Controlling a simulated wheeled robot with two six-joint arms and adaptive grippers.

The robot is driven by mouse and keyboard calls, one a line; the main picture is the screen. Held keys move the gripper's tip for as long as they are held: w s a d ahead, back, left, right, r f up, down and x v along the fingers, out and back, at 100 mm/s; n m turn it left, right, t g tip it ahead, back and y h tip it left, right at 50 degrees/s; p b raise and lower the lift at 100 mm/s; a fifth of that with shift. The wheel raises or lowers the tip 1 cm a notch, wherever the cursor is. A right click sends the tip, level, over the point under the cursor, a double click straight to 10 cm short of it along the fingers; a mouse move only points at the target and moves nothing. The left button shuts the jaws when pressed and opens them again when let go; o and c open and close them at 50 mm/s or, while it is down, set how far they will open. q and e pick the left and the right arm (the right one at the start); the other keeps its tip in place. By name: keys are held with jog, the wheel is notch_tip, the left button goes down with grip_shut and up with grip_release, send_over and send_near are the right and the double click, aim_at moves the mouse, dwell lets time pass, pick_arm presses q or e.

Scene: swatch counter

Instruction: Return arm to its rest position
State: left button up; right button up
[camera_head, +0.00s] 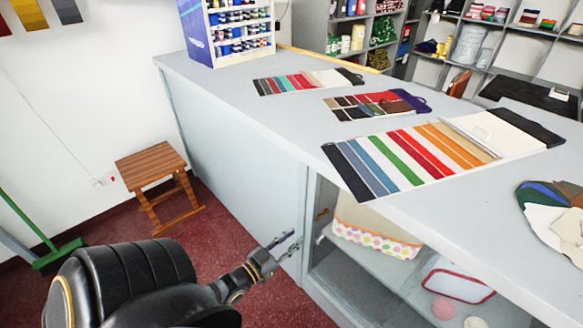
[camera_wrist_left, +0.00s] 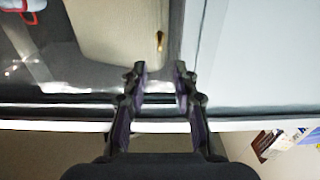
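My left arm (camera_head: 130,280) reaches in from the lower left of the head view. My left gripper (camera_head: 284,241) is beside the front of the grey counter (camera_head: 235,170), below the counter top and near the open cabinet bay. In the left wrist view its two fingers (camera_wrist_left: 159,73) stand apart with nothing between them. Beyond the fingers is a cream panel with a small brass fitting (camera_wrist_left: 160,41). I cannot tell whether the fingers touch the counter. My right gripper is in neither view.
Striped swatch cards (camera_head: 410,155) lie on the counter top. A dotted basket (camera_head: 375,240) and a red-rimmed tray (camera_head: 460,286) are inside the open bay. A wooden stool (camera_head: 150,166) and a green broom (camera_head: 58,256) stand left. Red floor between stool and counter is clear.

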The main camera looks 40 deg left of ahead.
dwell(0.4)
pick_arm(q)
jog(key=s+a+f+g+y+p, duration=0.1)
jog(key=s+f+g+p, duration=0.4)
jog(key=f, duration=0.6)
jog(key=s+a+f+g+y+p, duration=0.2)
jog(key=s+f+g, duration=0.4)
jog(key=f, duration=0.6)
jog(key=s+d+f+g+p, duration=0.1)
jog(key=s+d+f+g, duration=0.2)
jog(key=s, duration=0.6)
jog(key=s+d+f+g+h+p, duration=0.1)
jog(key=s+d+f, duration=0.4)
jog(key=s, duration=0.5)
jog(key=shift+g+p, duration=0.5)
jog(key=shift+g, duration=0.4)
jog(key=shift+w, duration=0.1)
